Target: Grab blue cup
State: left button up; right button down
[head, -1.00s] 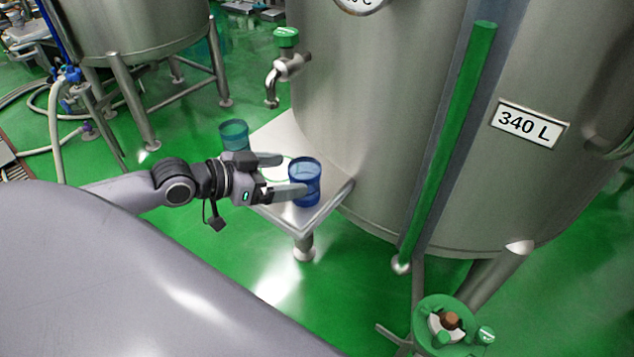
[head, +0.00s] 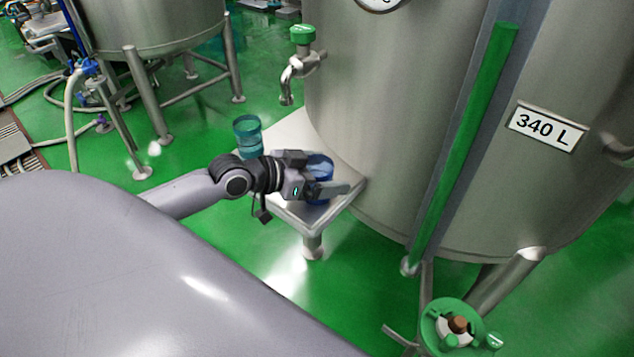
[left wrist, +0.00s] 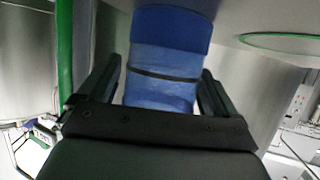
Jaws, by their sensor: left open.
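The blue cup (head: 319,166) stands on a small metal shelf (head: 301,214) beside the large tank, partly hidden behind my left gripper. My left gripper (head: 330,174) is open around the cup. In the left wrist view the cup (left wrist: 168,62) fills the space between the two fingers (left wrist: 160,90), one on each side of it, with small gaps showing. The right gripper is in no view.
A teal cup (head: 248,136) stands farther back on the shelf, below a tap (head: 297,68) with a green handle. The large tank (head: 420,120) marked 340 L rises close at the right.

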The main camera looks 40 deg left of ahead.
pick_arm(q)
jog(key=c, duration=1)
jog(key=shift+w, duration=0.1)
